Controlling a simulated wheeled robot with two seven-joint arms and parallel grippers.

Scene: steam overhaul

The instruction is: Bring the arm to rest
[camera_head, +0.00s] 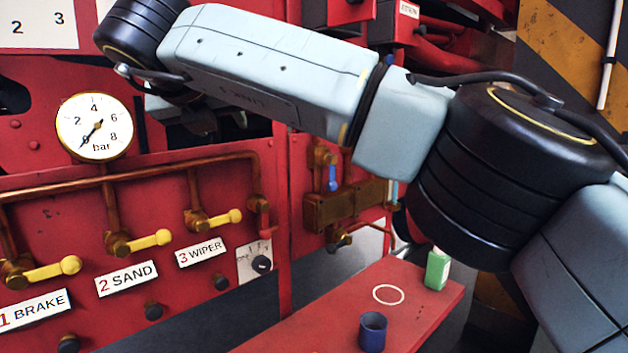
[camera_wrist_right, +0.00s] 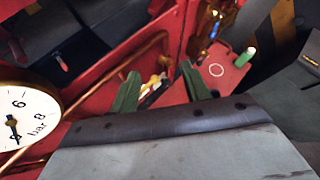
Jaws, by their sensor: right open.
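My right arm (camera_head: 270,80) reaches from the right edge across the upper part of the head view, bent, in front of the red panel. My right gripper (camera_wrist_right: 160,87) shows in the right wrist view as two green fingers, apart with nothing held between them. The valve panel lies beyond them. In the head view the arm mostly hides the gripper. My left gripper is not in view.
A pressure gauge (camera_head: 95,127) sits on the panel, left of the arm. Yellow-handled valves marked brake (camera_head: 52,269), sand (camera_head: 148,240) and wiper (camera_head: 220,219) line a copper pipe. A red bench (camera_head: 330,328) holds a blue cup (camera_head: 372,333) and a green bottle (camera_head: 437,270).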

